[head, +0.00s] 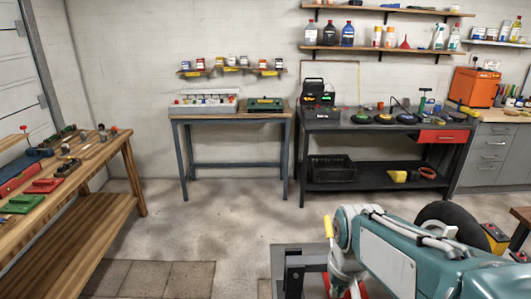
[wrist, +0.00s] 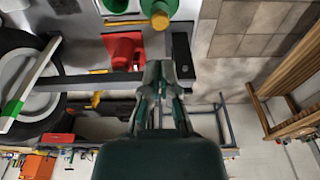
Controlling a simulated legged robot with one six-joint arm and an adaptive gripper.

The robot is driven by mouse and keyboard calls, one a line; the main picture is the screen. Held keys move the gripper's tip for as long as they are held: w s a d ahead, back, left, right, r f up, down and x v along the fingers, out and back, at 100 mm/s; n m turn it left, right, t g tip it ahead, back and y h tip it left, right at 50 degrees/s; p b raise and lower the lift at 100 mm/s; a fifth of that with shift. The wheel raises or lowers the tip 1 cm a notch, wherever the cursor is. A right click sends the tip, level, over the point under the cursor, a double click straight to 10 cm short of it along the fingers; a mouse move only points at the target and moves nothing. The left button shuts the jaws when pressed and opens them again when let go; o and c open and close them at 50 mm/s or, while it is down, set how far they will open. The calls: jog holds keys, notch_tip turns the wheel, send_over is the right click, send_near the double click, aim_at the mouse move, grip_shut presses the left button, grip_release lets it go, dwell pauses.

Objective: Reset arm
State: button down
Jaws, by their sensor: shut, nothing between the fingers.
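My arm, teal and pale grey, reaches in from the lower right of the head view, folded low over the floor. My gripper (wrist: 163,66) shows in the middle of the wrist view. Its two dark green fingers are together, with nothing between them. It is apart from the benches. In the head view I cannot make out the gripper's fingers.
A wooden bench (head: 95,160) stands at the left. A blue-legged table (head: 182,119) and a black workbench (head: 345,125) stand against the back wall. An orange cabinet (head: 474,87) sits at the right on grey drawers (head: 488,152). The middle floor (head: 235,215) is clear.

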jog(key=s+r+t, duration=0.4)
jog(key=s+r, duration=0.1)
jog(key=s, duration=0.5)
jog(key=shift+s+r, duration=0.2)
jog(key=shift+r, duration=0.1)
